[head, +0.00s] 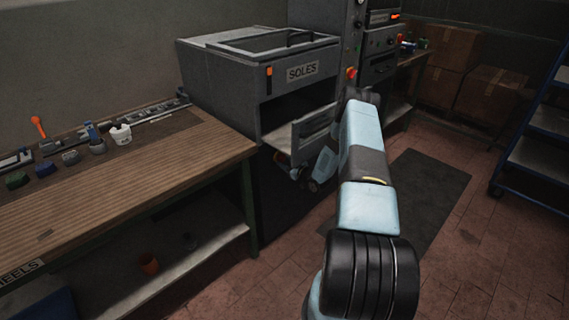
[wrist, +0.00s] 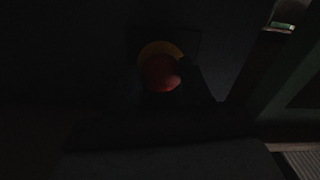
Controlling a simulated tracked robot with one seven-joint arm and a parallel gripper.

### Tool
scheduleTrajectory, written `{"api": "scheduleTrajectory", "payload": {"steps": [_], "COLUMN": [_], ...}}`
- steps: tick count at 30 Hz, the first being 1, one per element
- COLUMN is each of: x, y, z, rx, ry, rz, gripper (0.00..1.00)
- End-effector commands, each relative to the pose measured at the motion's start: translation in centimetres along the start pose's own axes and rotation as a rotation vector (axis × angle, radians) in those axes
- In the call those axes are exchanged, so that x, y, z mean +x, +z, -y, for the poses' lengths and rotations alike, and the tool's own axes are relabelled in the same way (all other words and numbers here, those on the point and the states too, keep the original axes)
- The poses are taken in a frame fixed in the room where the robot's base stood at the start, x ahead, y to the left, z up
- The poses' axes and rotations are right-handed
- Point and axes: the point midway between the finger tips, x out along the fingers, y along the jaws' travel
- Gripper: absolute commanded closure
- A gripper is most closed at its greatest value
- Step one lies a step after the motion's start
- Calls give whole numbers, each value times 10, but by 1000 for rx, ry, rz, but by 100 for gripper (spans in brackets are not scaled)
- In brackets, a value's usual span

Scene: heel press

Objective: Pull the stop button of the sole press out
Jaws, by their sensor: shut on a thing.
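The sole press (head: 235,80) is the grey machine labelled SOLES. Its red stop button (wrist: 160,73), with a yellow ring behind it, is in the upper middle of the dark wrist view. My gripper (wrist: 162,86) is shut on the button, with dim dark fingers at both sides of it. How far out the button stands cannot be told.
The tilted grey panel (head: 315,130) juts from the press opening above my wrist. A wooden bench (head: 130,180) with tools stands at left. Another red button (head: 351,73) is on the grey column. A dark mat (head: 425,190) lies on open floor at right; a blue rack (head: 535,150) stands beyond.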

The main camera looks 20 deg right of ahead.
Motion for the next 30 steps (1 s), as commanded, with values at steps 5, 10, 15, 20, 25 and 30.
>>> {"api": "scheduleTrajectory", "payload": {"steps": [5,10,15,20,25,30], "x": [0,-1,-13,-13,-13,-12], "y": [0,0,1,1,1,1], "z": [1,1,2,2,2,2], "rx": [1,1,1,2,2,1], "ry": [-2,-2,-3,-3,-3,-2], "rz": [0,0,2,2,2,1], "gripper": [95,100,100,100,39,25]}}
